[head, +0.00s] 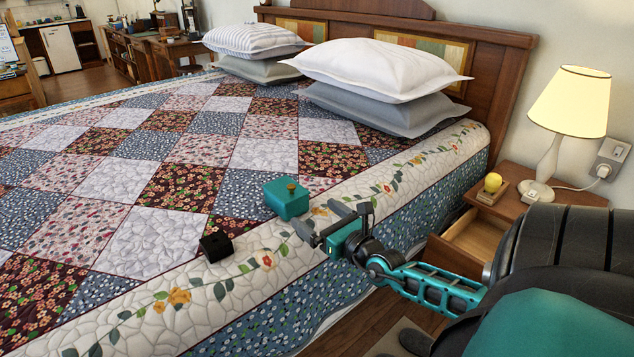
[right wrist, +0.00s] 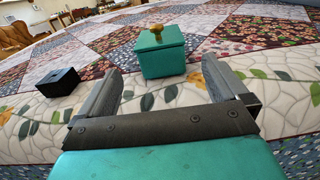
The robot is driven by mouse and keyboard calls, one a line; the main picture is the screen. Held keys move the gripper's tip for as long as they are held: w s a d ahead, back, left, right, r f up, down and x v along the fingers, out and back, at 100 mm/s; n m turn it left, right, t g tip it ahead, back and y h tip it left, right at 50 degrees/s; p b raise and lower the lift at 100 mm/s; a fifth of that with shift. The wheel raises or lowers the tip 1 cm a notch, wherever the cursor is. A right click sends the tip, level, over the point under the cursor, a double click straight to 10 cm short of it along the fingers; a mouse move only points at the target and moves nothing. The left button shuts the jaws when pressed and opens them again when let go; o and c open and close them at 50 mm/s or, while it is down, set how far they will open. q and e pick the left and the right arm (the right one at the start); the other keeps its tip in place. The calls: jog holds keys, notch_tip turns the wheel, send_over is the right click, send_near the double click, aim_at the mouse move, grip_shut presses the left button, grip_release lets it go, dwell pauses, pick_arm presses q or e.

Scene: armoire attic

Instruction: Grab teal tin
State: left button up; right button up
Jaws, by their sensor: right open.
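The teal tin (head: 286,199) is a small box with a lid and a brass knob, standing upright on the patchwork quilt near the bed's near side. In the right wrist view the tin (right wrist: 161,54) stands just beyond my fingertips, a little right of the middle. My right gripper (head: 333,220) is open and empty, to the right of the tin and apart from it. In the right wrist view its two fingers (right wrist: 162,80) are spread wide with only quilt between them. My left gripper is not in view.
A small black box (head: 216,246) lies on the quilt left of the tin. White and grey pillows (head: 385,70) are stacked by the headboard. A nightstand (head: 507,205) with a lit lamp (head: 570,103), a yellow object (head: 492,182) and an open drawer stands right of the bed.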

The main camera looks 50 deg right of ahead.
aim_at(286, 188)
jog(key=w+b, duration=0.1)
jog(key=w, duration=0.3)
jog(key=w+d+b, duration=0.1)
jog(key=w, duration=0.3)
jog(key=w+b, duration=0.1)
jog(key=w, duration=0.3)
jog(key=shift+w+d, duration=0.1)
jog(key=shift+d, duration=0.25)
jog(key=shift+w, duration=0.25)
jog(key=shift+c, duration=0.6)
jog(key=c, duration=0.9)
jog(key=shift+f, duration=0.1)
